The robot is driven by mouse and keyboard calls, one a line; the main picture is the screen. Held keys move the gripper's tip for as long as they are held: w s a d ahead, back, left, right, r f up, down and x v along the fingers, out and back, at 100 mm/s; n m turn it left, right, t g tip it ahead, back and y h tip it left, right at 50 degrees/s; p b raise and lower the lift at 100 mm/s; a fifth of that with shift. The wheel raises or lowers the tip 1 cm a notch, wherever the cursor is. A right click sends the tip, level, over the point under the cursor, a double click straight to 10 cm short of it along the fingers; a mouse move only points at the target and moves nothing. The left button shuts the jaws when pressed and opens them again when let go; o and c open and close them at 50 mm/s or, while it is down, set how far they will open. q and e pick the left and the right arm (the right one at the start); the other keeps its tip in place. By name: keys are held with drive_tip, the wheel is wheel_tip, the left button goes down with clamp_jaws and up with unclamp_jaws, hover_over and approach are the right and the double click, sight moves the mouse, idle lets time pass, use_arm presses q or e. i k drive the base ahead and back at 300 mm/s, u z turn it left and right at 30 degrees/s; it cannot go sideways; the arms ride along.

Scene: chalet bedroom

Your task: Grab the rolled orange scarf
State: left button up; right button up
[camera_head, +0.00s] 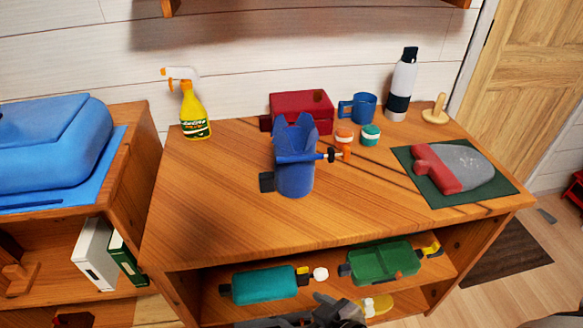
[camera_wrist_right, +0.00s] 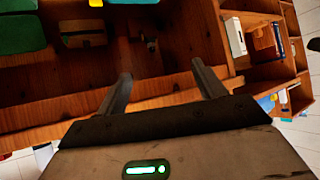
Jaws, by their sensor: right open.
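I cannot make out a rolled orange scarf in either view. My right gripper (camera_head: 342,312) is at the bottom edge of the head view, in front of the wooden unit's lower shelf. In the right wrist view its two fingers (camera_wrist_right: 163,88) are apart with nothing between them, facing the wooden shelves. My left gripper is not in view.
The wooden tabletop (camera_head: 215,215) holds a blue jug-like object (camera_head: 295,172), a red box (camera_head: 302,108), small jars, a blue mug (camera_head: 364,107), a bottle (camera_head: 402,85) and a spray bottle (camera_head: 194,112). Teal (camera_head: 264,285) and green (camera_head: 383,262) containers sit on the shelf below.

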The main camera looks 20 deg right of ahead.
sight(344, 136)
drive_tip(key=u, duration=2.1)
drive_tip(key=k, duration=1.4)
drive_tip(key=z, duration=1.6)
drive_tip(key=i, duration=0.5)
drive_tip(key=z, duration=0.1)
